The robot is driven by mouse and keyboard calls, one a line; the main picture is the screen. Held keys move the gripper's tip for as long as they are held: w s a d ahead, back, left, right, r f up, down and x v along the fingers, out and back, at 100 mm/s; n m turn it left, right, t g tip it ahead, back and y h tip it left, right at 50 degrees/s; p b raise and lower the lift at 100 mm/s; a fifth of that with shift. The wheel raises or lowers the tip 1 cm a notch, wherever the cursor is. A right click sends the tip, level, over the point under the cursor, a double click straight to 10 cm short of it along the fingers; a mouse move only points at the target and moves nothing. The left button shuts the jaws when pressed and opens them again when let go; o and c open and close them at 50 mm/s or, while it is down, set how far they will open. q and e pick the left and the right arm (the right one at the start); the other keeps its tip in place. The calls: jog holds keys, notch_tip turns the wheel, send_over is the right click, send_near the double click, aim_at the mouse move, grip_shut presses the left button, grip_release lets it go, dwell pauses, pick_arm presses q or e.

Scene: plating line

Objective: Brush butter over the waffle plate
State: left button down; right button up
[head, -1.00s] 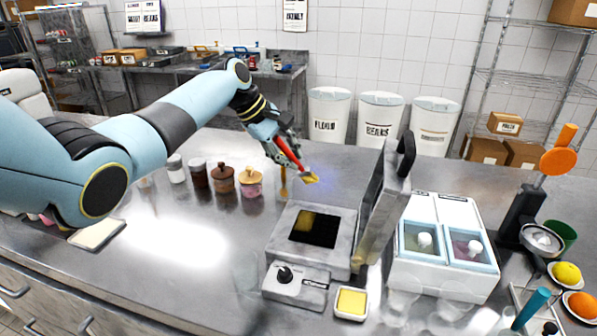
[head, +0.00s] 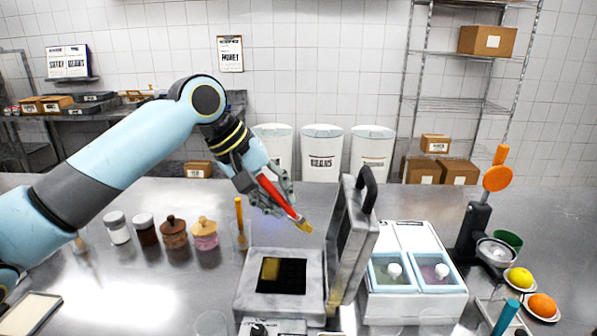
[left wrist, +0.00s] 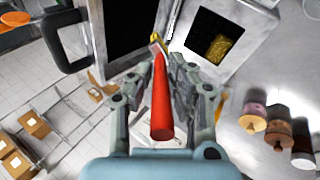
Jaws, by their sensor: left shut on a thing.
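My left gripper (head: 272,196) is shut on a red-handled brush (head: 275,192). The brush's yellow bristle end (head: 304,226) points down and right, above the back right part of the waffle plate. The open waffle iron has a dark square plate (head: 292,277) with a yellow butter patch (head: 270,268) on its left part. Its lid (head: 343,240) stands upright on the right. In the left wrist view the red brush (left wrist: 161,100) lies between the fingers, and the plate with its yellow patch (left wrist: 218,47) shows beyond. My right gripper is not in view.
Several jars (head: 174,232) and a glass with a wooden stick (head: 240,235) stand left of the iron. A white two-lidded container (head: 412,300) stands right of the lid. A citrus press (head: 478,225) and fruit are farther right. The counter at left front is mostly clear.

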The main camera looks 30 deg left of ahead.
pick_arm(q)
notch_tip(320, 180, down, 8)
jog(key=s+b, duration=0.2)
jog(key=b, duration=0.2)
jog(key=shift+s+t, duration=0.3)
jog(key=shift+s, duration=0.1)
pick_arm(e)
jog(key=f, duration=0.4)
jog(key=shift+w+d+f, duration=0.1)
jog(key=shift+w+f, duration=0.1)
pick_arm(q)
jog(key=shift+m, duration=0.4)
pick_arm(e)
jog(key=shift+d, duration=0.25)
